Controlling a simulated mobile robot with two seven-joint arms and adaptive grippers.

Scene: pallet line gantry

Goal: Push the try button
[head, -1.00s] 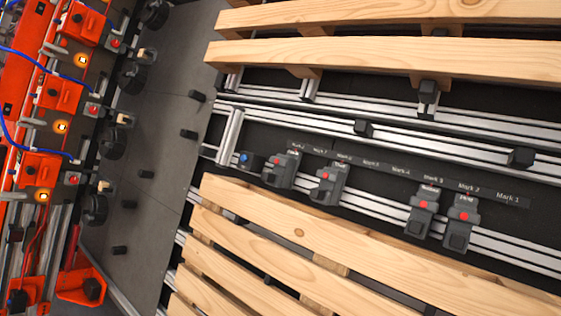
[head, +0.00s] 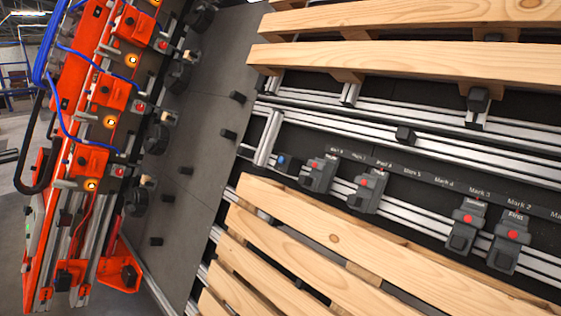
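No button with a readable "try" label shows in the head view. A dark box with a blue button (head: 283,160) sits at the left end of the aluminium rail between the pallets. Several grey blocks with red buttons are on the same rail, including one at the left (head: 319,172), one left of centre (head: 370,188), one further right (head: 467,222) and one at the far right (head: 507,240). Small labels on them are hard to read. Neither of my grippers is in view.
Wooden pallet slats lie above (head: 420,62) and below (head: 350,230) the rail. A mark strip (head: 430,180) runs behind the blocks. Orange units (head: 105,90) with glowing round lights, small red buttons and blue hoses stand at the left. A grey panel (head: 205,130) lies between.

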